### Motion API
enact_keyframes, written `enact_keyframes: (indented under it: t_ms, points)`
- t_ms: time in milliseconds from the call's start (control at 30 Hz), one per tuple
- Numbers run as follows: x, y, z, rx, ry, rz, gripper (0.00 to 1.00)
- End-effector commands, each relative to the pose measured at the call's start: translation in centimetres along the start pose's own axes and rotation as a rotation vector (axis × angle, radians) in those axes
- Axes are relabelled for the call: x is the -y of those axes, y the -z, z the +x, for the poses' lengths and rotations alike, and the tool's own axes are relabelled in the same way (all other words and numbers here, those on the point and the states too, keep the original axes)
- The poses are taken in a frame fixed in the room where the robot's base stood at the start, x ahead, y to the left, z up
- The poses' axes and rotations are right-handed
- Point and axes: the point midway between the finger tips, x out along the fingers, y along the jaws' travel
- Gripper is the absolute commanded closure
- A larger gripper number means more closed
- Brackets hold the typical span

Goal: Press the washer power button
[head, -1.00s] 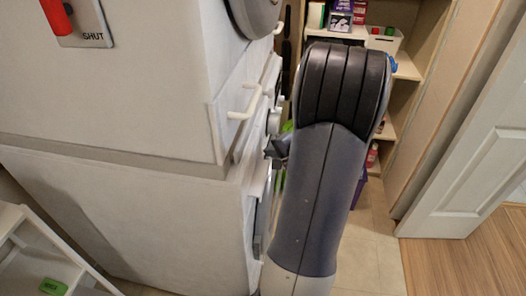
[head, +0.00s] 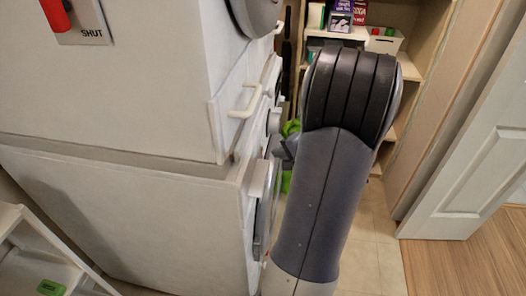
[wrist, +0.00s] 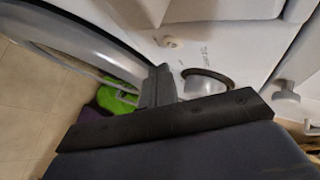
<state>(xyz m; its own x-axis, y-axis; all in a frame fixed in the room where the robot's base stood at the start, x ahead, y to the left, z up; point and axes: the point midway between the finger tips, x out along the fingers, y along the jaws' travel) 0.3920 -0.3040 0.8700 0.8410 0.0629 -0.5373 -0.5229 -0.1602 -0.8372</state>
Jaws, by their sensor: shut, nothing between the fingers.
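The washer (head: 120,215) is the lower white machine at the left in the head view. Its front is seen nearly edge-on. In the wrist view its white front panel (wrist: 235,45) fills the upper part, with a small round cream button (wrist: 168,42), faint print beside it and a grey-ringed round dial (wrist: 205,82). I cannot tell for sure whether the cream button is the power button. My gripper (wrist: 158,85) is shut and empty in front of the panel, left of the dial. It also shows beside the washer front in the head view (head: 285,149). Contact cannot be judged.
The round grey washer door (wrist: 85,40) curves across the left of the wrist view. A second white machine (head: 110,100) stands above, its cream handle (head: 245,102) sticking out. Shelves (head: 410,70) and a white door (head: 475,150) are at the right.

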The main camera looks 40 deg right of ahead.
Motion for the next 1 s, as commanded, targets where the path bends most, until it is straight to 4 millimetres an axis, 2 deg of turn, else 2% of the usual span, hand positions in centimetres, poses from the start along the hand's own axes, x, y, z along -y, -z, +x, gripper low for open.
enact_keyframes:
  t_ms: [400,767,1000]
  points:
    - [-2.0,1.9,-2.6,-0.001,0.001,0.001,1.00]
    - [-2.0,2.0,-2.8,0.000,0.000,0.001,1.00]
    - [-1.2,1.4,-2.1,0.002,0.000,0.002,1.00]
